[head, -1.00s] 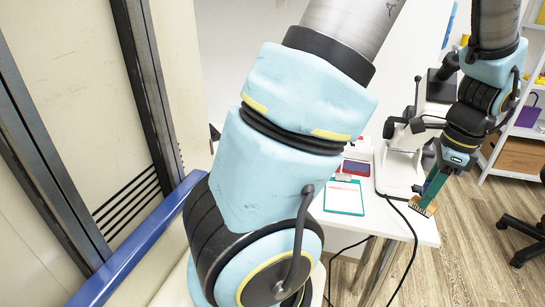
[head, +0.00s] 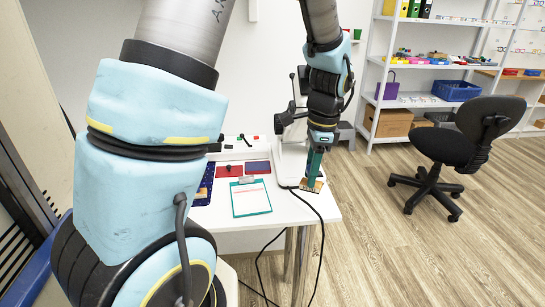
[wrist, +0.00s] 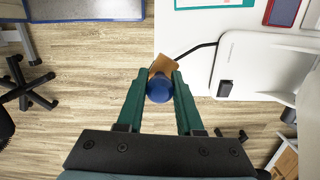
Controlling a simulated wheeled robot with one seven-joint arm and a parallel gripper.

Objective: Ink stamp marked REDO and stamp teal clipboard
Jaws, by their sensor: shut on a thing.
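My gripper (head: 314,172) points down at the table's right edge in the head view. In the wrist view its teal fingers (wrist: 160,82) are shut around the round blue knob (wrist: 160,91) of a stamp with a wooden base (wrist: 164,66). The stamp's base (head: 312,186) also shows below the fingers in the head view. I cannot read any marking on it. The teal clipboard (head: 251,206) with a white sheet lies flat on the table, left of my gripper. A corner of it is at the top of the wrist view (wrist: 205,7).
A red pad (head: 229,171) and a dark blue pad (head: 258,167) lie behind the clipboard on the white table (head: 290,218). A white device stand (head: 290,165) with a black cable is close behind my gripper. A black chair (head: 440,145) and shelves stand right.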

